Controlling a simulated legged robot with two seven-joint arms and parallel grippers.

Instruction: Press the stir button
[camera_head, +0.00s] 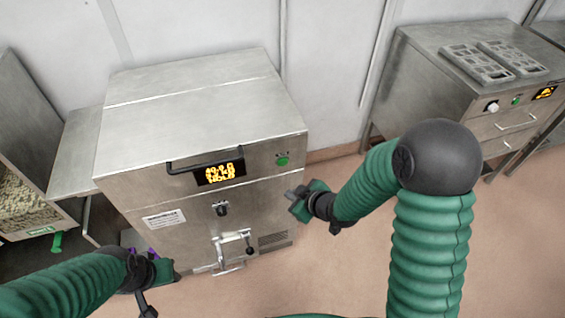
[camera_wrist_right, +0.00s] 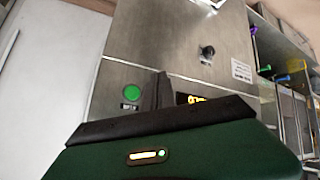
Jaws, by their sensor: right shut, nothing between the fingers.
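The stir button appears to be the round green button (camera_head: 282,161) at the upper right of the steel machine's front (camera_head: 215,190); its label is too small to read. The button also shows in the right wrist view (camera_wrist_right: 131,93), left of the dark finger (camera_wrist_right: 164,90). My right gripper (camera_head: 293,194) is shut and empty, below and slightly right of the button in the head view, apart from it. My left gripper (camera_head: 158,268) is low near the machine's lower left; its fingers are not clear enough to tell their state.
A lit yellow display (camera_head: 219,172) and a handle bar (camera_head: 204,159) sit left of the button. A knob (camera_head: 221,209) and a lever valve (camera_head: 235,244) are lower on the front. A bin of pellets (camera_head: 24,205) stands left, another steel cabinet (camera_head: 430,75) right. Floor between is clear.

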